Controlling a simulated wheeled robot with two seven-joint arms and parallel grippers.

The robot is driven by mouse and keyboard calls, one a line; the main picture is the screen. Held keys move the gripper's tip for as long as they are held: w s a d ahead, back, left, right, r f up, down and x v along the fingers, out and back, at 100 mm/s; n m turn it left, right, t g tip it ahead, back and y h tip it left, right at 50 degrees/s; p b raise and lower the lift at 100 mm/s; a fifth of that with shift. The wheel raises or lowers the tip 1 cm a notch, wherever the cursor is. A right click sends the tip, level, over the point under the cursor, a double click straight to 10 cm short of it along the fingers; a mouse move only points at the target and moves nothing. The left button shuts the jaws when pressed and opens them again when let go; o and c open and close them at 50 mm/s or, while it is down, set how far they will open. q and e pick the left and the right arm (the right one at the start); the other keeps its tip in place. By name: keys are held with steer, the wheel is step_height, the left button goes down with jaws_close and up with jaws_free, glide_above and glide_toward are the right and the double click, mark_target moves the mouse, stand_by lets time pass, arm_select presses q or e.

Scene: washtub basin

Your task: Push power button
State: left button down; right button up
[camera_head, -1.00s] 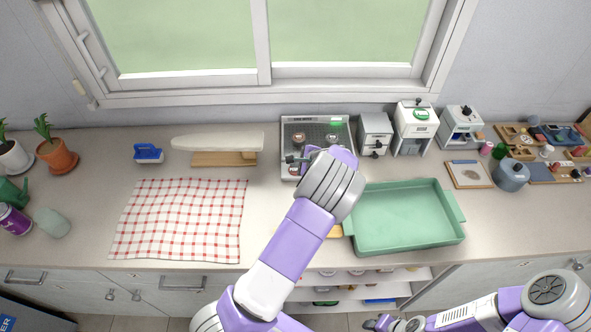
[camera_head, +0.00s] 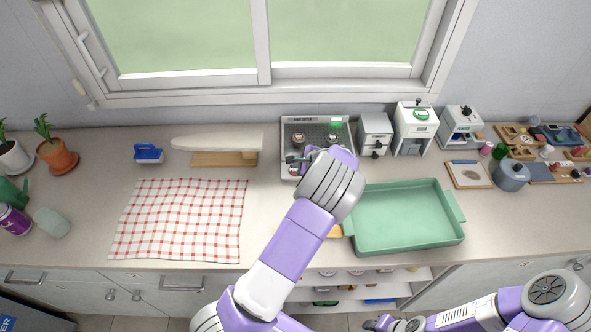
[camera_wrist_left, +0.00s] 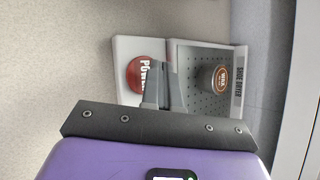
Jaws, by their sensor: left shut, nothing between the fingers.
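The red power button (camera_wrist_left: 145,75), with white "POWER" lettering, shows in the left wrist view on the white strip of a panel device (camera_head: 341,146). My left gripper (camera_wrist_left: 163,75) is shut and empty, its fingers overlapping the button's right edge in that view; I cannot tell whether they touch it. In the head view my left gripper (camera_head: 291,159) is over the device's front left part, and the arm and wrist hide much of the front. A brown-topped round knob (camera_wrist_left: 215,76) sits on the perforated grey panel. My right gripper (camera_head: 383,323) is low at the bottom edge, small and unclear.
A green tray (camera_head: 405,220) lies right of my left arm. A checked cloth (camera_head: 180,220) and an ironing board (camera_head: 217,143) are to the left. A small grey machine (camera_head: 374,134) and a white machine (camera_head: 415,128) stand close right of the device. The window is behind.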

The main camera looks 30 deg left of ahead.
arm_select(q)
steer(key=shift+f, duration=0.1)
stand_by(0.3)
steer(key=shift+f+b, duration=0.4)
steer(key=shift+f, duration=0.15)
stand_by(0.5)
steer(key=shift+r+p, duration=0.3)
steer(key=shift+r, duration=0.35)
steer(key=shift+r+p, duration=2.1)
steer(key=shift+r, duration=0.9)
